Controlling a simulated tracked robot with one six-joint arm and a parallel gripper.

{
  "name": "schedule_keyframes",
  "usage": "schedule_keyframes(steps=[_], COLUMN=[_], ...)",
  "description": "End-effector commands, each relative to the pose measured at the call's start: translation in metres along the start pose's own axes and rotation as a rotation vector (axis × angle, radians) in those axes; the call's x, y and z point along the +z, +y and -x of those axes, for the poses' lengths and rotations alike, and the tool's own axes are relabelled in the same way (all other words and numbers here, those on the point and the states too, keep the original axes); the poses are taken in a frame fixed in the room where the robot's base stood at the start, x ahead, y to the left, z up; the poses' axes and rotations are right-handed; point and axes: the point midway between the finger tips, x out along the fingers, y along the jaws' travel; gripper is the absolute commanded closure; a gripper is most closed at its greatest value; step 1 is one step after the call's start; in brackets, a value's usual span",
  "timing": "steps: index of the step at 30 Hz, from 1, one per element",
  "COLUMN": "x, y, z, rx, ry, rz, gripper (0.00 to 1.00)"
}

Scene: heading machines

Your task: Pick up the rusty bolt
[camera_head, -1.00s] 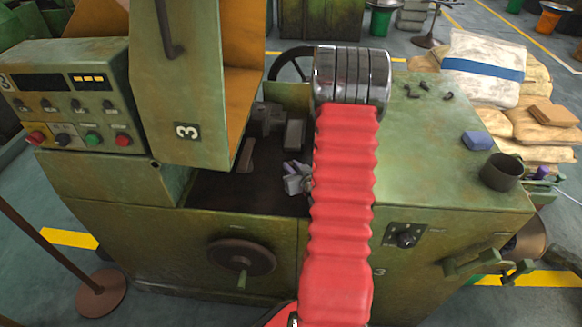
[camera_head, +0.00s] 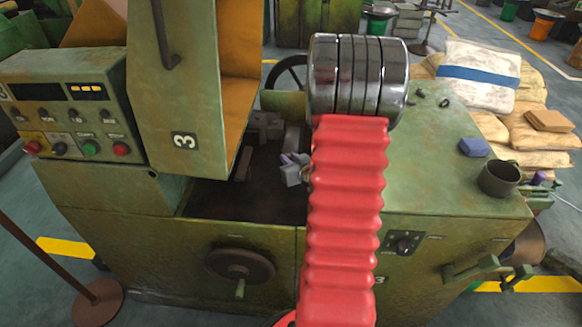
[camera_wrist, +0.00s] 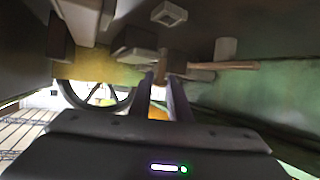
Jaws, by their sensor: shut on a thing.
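My gripper (camera_wrist: 165,82) shows from behind in the wrist view, its two dark fingers close together. A small brown piece, the rusty bolt (camera_wrist: 160,69), shows at the fingertips; its shape is mostly hidden. In the head view my gripper (camera_head: 290,170) is over the dark open bay of green machine 3 (camera_head: 440,150), and my red-sleeved arm covers part of it. The bolt cannot be made out in the head view.
A green guard door (camera_head: 185,90) stands open left of the bay. Grey blocks (camera_head: 264,124) and a brown bar (camera_head: 243,163) are in the bay. On the machine's right top are a dark cup (camera_head: 498,178), a blue block (camera_head: 474,147) and small dark pieces (camera_head: 419,92).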

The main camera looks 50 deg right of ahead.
Motion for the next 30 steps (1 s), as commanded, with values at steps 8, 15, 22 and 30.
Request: schedule_keyframes(steps=[8, 15, 22, 30], x=[-0.022, -0.024, -0.024, -0.023], y=[0.0, 0.0, 0.0, 0.0], z=[0.009, 0.01, 0.009, 0.009], rx=[0.0, -0.001, -0.001, -0.001], ry=[0.0, 0.0, 0.0, 0.0], rz=[0.002, 0.0, 0.001, 0.001], gripper=[1.0, 1.0, 1.0, 1.0])
